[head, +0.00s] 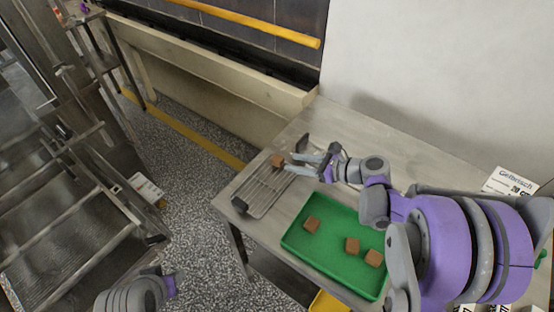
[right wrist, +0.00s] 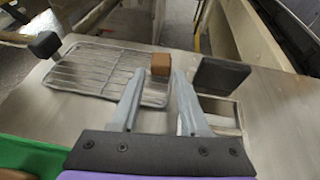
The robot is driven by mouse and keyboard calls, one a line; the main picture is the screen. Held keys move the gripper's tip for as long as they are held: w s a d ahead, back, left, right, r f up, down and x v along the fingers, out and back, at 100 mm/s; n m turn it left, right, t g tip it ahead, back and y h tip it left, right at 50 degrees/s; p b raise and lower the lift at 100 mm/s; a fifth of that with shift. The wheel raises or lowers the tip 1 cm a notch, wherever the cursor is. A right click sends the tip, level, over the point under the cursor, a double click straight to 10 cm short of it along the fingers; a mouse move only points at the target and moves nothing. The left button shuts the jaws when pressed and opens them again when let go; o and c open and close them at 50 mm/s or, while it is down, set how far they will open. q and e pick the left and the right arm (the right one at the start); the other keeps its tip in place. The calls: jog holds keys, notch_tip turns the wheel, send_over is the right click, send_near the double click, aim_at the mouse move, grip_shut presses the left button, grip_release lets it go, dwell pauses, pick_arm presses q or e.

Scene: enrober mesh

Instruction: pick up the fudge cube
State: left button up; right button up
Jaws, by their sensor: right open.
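In the right wrist view the cube (right wrist: 160,64) shows just beyond and between the two fingertips (right wrist: 158,76), with nothing gripped. Whether a finger touches it I cannot tell. More brown cubes (head: 311,224) lie apart in a green tray (head: 335,278). My left gripper does not show.
The rack and green tray rest on a grey metal table (head: 335,122) against a white wall (head: 430,70). A price sign (head: 508,183) stands at the right. Steel machinery (head: 60,200) is at the left, across the speckled floor.

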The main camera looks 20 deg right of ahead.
aim_at(282, 160)
jog(key=x, duration=0.5)
jog(key=shift+d, duration=0.1)
jog(key=c, duration=0.6)
